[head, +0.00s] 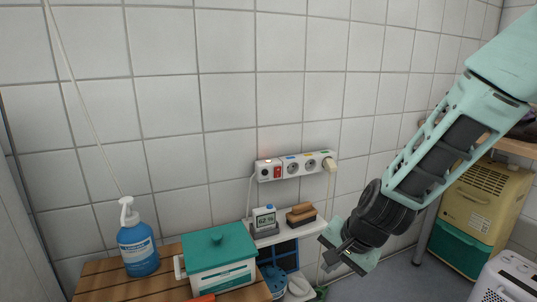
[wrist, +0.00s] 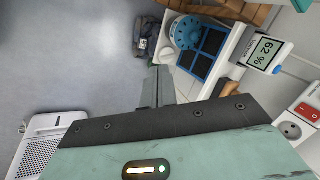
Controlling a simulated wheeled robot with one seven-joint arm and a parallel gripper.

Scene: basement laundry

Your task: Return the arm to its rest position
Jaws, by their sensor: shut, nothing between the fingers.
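My gripper (head: 335,262) is at the lower right of the head view, at the end of my mint-green arm that reaches in from the right. It points down and to the left, in the air in front of the small white shelf (head: 273,238). Its fingers are together and hold nothing. In the wrist view the closed fingers (wrist: 157,85) stick up from the dark gripper edge, with grey floor on their left and the shelf items on their right.
A power strip (head: 295,166) is on the tiled wall. A humidity meter (head: 264,221) and a wooden brush (head: 300,214) sit on the shelf. A blue pump bottle (head: 138,245) and teal-lidded box (head: 219,262) stand left. A beige dehumidifier (head: 480,207) stands right.

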